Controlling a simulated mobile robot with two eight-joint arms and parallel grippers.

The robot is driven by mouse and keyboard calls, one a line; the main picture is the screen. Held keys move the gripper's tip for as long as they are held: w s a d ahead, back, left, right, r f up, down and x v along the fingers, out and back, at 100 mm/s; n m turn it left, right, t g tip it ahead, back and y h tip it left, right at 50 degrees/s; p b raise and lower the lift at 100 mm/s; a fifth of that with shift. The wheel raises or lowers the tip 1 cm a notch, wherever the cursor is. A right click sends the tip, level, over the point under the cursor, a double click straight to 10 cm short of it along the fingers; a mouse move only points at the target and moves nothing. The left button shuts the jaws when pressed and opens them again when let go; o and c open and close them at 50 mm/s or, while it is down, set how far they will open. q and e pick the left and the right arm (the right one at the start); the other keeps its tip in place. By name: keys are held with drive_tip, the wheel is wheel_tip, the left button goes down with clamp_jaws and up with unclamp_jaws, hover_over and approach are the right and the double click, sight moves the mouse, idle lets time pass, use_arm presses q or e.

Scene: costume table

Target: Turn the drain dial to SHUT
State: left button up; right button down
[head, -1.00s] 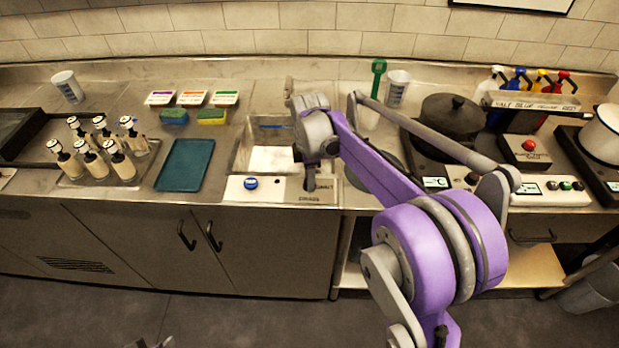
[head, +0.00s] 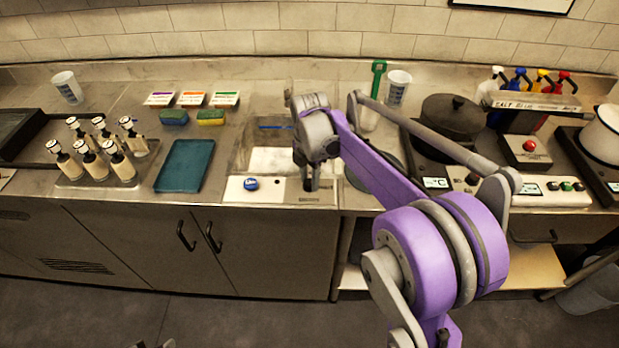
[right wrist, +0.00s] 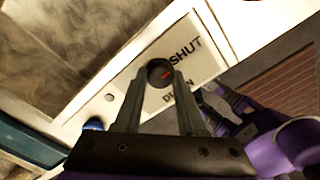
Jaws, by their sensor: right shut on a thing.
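The drain dial (right wrist: 160,73) is a small round black knob with a red mark, on a pale panel at the sink's front edge. My right gripper (right wrist: 161,84) is shut on it, one finger on each side. The word SHUT (right wrist: 185,52) is printed to the upper right of the dial, and DRAIN is partly hidden by a finger. The red mark points towards the SHUT side. In the head view my right gripper (head: 309,187) hides the dial.
A blue knob (head: 251,183) sits left of the dial on the same panel. The sink basin (head: 270,160) is behind it. A teal tray (head: 184,166) and several pump bottles (head: 103,150) stand left. A black pot (head: 450,122) is on the right.

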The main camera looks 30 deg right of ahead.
sight(309, 183)
idle(0.3)
drive_tip(key=c, duration=0.5)
unclamp_jaws()
wheel_tip(309, 183, up, 11)
drive_tip(key=shift+p, duration=0.35)
drive_tip(key=shift+s, duration=0.1)
drive_tip(key=s+a+f+m+t, duration=0.1)
drive_tip(key=s+a+f+m, duration=0.2)
drive_tip(key=s+m, duration=0.4)
drive_tip(key=s+a+f+m+t, duration=0.2)
drive_tip(key=s+a+f+m, duration=0.2)
drive_tip(key=s+f+m, duration=0.1)
drive_tip(key=s+a+f+m+t, duration=0.2)
drive_tip(key=s+a+f+m, duration=0.1)
drive_tip(key=s+m, duration=0.5)
drive_tip(key=shift+s+a+f+m, duration=0.3)
drive_tip(key=shift+s+f, duration=0.3)
drive_tip(key=shift+f, duration=0.2)
